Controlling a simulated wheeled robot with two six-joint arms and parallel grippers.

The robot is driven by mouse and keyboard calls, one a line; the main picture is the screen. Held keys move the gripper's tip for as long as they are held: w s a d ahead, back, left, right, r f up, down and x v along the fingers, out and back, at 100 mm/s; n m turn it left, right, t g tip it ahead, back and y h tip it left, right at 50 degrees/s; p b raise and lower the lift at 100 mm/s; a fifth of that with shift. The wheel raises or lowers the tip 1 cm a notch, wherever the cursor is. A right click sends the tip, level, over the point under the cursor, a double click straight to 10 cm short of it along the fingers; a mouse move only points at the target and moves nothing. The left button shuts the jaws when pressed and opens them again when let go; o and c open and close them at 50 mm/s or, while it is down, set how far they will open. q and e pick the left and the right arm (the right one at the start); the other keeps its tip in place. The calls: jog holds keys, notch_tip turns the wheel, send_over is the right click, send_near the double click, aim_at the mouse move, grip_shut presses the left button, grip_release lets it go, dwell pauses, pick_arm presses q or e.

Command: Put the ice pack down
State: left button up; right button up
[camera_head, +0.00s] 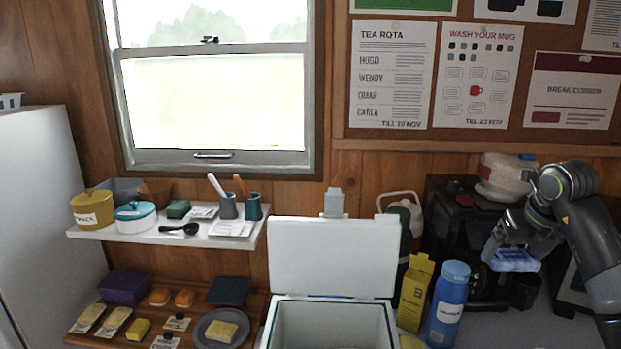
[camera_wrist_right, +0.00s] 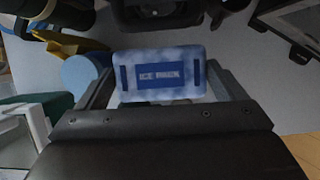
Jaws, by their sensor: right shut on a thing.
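The ice pack (camera_head: 514,261) is a blue and white block. It also shows in the right wrist view (camera_wrist_right: 160,76), with a dark blue label facing the camera. My right gripper (camera_head: 508,246) is shut on it and holds it in the air, in front of the black coffee machine in the head view. In the right wrist view the two fingers stand at the left and right sides of the pack. My left gripper is not in either view.
An open white cool box (camera_head: 330,258) stands at the bottom middle, its lid raised. A yellow carton (camera_head: 414,290) and a blue bottle (camera_head: 447,303) stand right of it. A pale counter (camera_head: 500,325) has clear room right of the bottle. A shelf (camera_head: 160,236) holds pots at left.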

aim_at(531, 260)
pick_arm(q)
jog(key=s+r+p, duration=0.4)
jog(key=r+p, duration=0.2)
jog(key=p, duration=0.2)
pick_arm(e)
notch_tip(531, 260, up, 9)
jog(key=f+b, duration=0.3)
jog(key=f, duration=0.1)
jog(key=d+f+b, duration=0.1)
jog(key=f+b, duration=0.3)
jog(key=d+f+b, duration=0.1)
jog(key=f+b, duration=0.2)
jog(key=shift+s+d+f+b, duration=0.1)
jog(key=shift+d+f+b, duration=0.15)
jog(key=shift+f+b, duration=0.15)
jog(key=shift+d+f+b, duration=0.2)
jog(key=shift+f+b, duration=0.25)
jog(key=shift+f, duration=0.1)
notch_tip(531, 260, down, 18)
jog(key=shift+f, duration=0.1)
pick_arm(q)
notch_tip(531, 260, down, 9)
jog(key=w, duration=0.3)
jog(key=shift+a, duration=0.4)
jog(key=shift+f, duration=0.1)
